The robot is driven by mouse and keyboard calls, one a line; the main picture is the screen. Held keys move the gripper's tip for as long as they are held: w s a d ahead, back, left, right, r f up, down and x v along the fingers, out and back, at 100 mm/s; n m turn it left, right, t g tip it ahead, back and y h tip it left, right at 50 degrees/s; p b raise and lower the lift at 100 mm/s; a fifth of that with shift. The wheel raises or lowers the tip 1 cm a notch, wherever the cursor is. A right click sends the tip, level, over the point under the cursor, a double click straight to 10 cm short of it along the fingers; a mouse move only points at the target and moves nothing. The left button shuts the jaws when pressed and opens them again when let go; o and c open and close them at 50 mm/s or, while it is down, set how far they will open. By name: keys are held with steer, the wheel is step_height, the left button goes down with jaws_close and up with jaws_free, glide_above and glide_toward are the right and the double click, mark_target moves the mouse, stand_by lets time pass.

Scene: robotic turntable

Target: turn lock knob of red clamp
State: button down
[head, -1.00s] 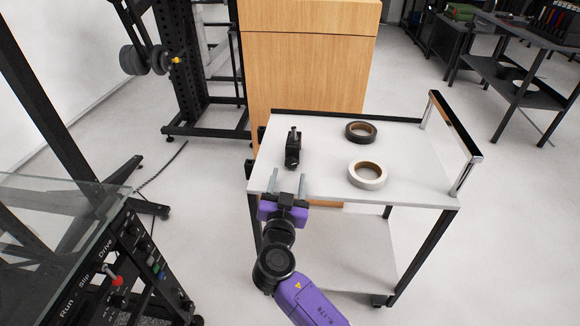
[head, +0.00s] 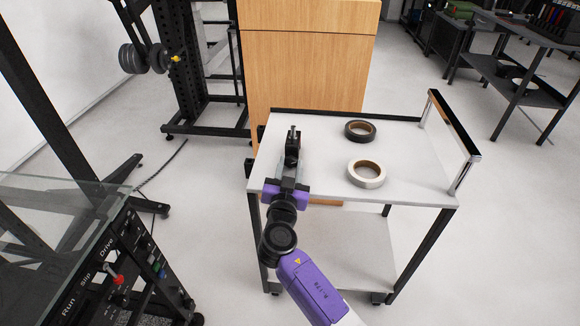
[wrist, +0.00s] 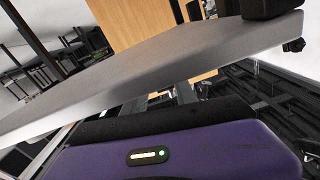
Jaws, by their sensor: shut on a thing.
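A small black clamp-like tool (head: 292,146) with a thin metal pin on top stands near the left side of the white cart top (head: 325,143). I see no red on it, and its lower part is hidden by my gripper. My purple gripper (head: 291,166) reaches over the cart's front edge, with its fingers closed on the near end of the black tool. In the wrist view, my gripper's purple body fills the bottom, and its grasp is hard to make out. A dark block (wrist: 270,8) shows at the top right there.
A black tape roll (head: 361,131) and a white tape roll (head: 367,174) lie to the right on the cart. The cart has a raised handle (head: 452,125) at right. A wooden cabinet (head: 308,75) stands behind. A glass-topped control panel with a red knob (head: 118,280) is at lower left.

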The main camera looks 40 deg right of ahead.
steer(key=shift+f+n+b, duration=0.15)
steer(key=shift+n+b, duration=0.5)
steer(key=shift+n, duration=0.25)
steer(key=n, duration=0.3)
steer(key=shift+b, duration=0.35)
steer(key=c, duration=1)
jaws_free()
steer(key=shift+o, duration=0.2)
steer(key=v, duration=0.7)
steer(key=shift+s+a+b, duration=0.25)
steer(key=shift+a+b, duration=0.05)
steer(key=shift+a, duration=0.05)
